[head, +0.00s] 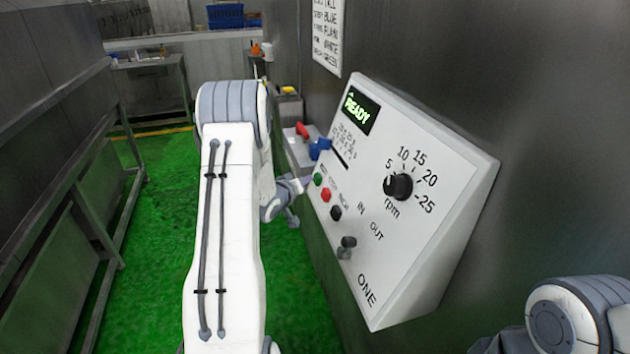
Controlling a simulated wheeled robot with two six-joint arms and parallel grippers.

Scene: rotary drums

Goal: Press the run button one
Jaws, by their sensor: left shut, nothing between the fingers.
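The control panel marked ONE (440,240) is a white sloped box on the right wall, with a green READY display (361,110). A green button (318,180), a red button (326,195) and a black button (336,212) sit in a slanting row near its left edge. Their small labels are too small to read for sure. My left gripper (298,188) is shut and empty, just left of the green button; I cannot tell whether it touches the panel. My right gripper is out of view; only part of my right arm shows at the lower right.
The panel also has an rpm knob (398,187) and a dark IN/OUT switch (346,247). Red and blue items (319,148) lie beyond the panel. A dark metal frame (75,200) stands at left. The green floor (155,250) between is clear.

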